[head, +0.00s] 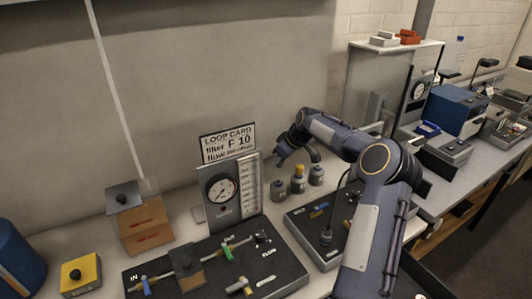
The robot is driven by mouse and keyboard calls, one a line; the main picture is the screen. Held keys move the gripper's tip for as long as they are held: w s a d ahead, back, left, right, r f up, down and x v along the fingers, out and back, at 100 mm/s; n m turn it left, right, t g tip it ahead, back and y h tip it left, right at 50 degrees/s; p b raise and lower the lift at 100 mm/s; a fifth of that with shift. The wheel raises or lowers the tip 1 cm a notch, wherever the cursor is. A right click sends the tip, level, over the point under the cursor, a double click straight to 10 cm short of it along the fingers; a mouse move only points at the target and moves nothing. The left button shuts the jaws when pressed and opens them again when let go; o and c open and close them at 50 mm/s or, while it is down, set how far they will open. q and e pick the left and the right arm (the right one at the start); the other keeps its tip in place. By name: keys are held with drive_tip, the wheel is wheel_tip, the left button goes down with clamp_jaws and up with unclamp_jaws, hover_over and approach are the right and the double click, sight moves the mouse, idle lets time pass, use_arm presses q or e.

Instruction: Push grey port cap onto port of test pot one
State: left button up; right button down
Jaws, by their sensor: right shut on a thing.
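Three small grey pots stand in a row on the bench: a left pot (278,190), a middle pot (298,185) with a yellow top, and a right pot (316,176). I cannot tell which is test pot one, and no port can be made out. My right gripper (281,158) is above and just behind the row, near the left pot. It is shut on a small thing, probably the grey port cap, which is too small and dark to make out. I cannot tell whether it touches a pot. My left gripper is not in view.
A gauge panel (222,195) with a loop card (229,143) stands left of the pots. Dark boards with fittings lie in front, one left (205,275) and one right (302,219). A cardboard box (146,226) and yellow box (81,275) are at left.

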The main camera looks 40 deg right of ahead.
sight(279, 182)
drive_tip(key=shift+w, duration=0.1)
idle(0.3)
drive_tip(key=shift+f+b, duration=1.85)
drive_tip(key=shift+f, duration=1.05)
drive_tip(key=shift+f+b, duration=0.65)
drive_tip(key=shift+b, duration=0.05)
idle(0.3)
drive_tip(key=c, duration=1.1)
unclamp_jaws()
